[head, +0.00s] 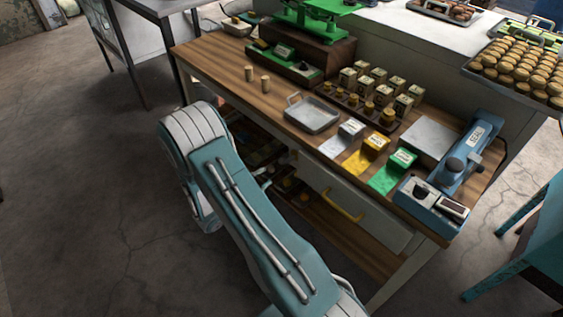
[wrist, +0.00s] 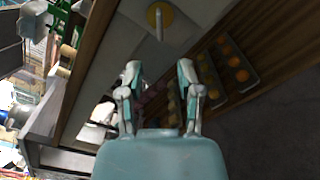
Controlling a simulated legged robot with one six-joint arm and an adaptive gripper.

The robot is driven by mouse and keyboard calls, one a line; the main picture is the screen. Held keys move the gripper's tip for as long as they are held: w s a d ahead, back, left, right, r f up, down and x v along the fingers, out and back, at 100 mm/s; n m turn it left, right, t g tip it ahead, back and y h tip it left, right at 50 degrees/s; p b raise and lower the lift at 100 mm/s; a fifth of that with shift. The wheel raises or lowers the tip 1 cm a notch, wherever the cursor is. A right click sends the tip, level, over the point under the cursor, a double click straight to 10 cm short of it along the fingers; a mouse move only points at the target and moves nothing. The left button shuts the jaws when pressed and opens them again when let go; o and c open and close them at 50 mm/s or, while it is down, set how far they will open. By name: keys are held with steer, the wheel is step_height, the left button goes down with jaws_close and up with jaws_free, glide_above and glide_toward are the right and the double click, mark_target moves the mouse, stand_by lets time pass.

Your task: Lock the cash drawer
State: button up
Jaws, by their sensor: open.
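In the wrist view a round yellow plate (wrist: 153,13) with a thin grey upright piece (wrist: 159,28) shows on a pale panel, which looks like the drawer front. My gripper (wrist: 158,75) is open and empty, with its fingers apart and short of the plate. In the head view my arm hides my gripper.
The table top (head: 215,60) holds a grey tray (head: 312,114), coloured cards, small weights, a green scale (head: 310,12) and a blue sealer (head: 470,150). A lower shelf (head: 335,225) carries trays of round items (wrist: 235,72). Open floor (head: 90,200) lies to the left.

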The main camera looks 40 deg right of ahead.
mark_target(287, 160)
steer(key=d, duration=1)
steer(key=shift+w+d, duration=0.15)
steer(key=shift+w, duration=0.2)
jaws_close()
